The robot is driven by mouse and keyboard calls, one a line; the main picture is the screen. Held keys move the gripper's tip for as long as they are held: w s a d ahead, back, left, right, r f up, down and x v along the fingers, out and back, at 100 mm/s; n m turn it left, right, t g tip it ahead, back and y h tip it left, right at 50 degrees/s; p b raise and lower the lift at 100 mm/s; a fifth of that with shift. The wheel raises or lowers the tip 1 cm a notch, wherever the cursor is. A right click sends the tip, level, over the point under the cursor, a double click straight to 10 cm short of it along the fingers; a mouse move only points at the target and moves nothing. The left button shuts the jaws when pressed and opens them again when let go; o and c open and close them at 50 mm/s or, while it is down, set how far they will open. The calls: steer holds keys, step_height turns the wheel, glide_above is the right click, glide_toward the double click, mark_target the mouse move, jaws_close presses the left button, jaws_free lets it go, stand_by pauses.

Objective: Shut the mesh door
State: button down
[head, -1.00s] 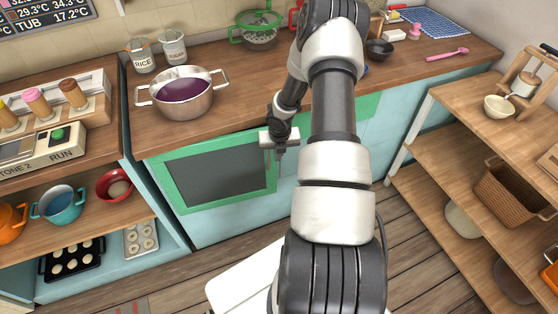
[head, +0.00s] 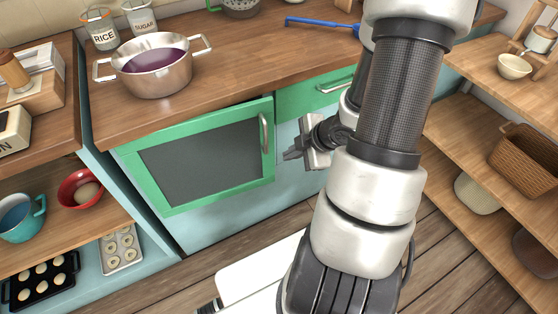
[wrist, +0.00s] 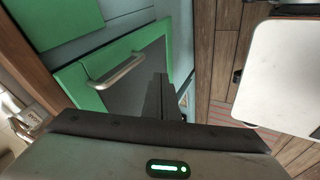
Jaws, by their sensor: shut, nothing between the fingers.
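The mesh door (head: 205,158) is a green frame around a dark grey panel, under the counter in the head view. The door (wrist: 98,102) and handle (wrist: 118,72) also show in the wrist view. My gripper (head: 290,154) is shut and empty, just right of the handle, fingers pointing left; contact with the door is not clear. In the wrist view my gripper's dark fingers (wrist: 161,98) overlap the door panel.
A green drawer (head: 310,99) with a metal handle is right of the door. A pot (head: 155,75) with purple contents stands on the counter (head: 245,60) above. Open shelves with a basket (head: 525,158) are at right. Wood floor (head: 445,265) lies between.

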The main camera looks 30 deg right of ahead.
steer(key=w+a+f+m+b, duration=0.1)
steer(key=w+a+f+b, duration=0.1)
steer(key=w+f+b, duration=0.3)
steer(key=shift+w+f+m, duration=0.4)
steer(key=shift+w+f, duration=1.15)
steer(key=shift+w, duration=0.25)
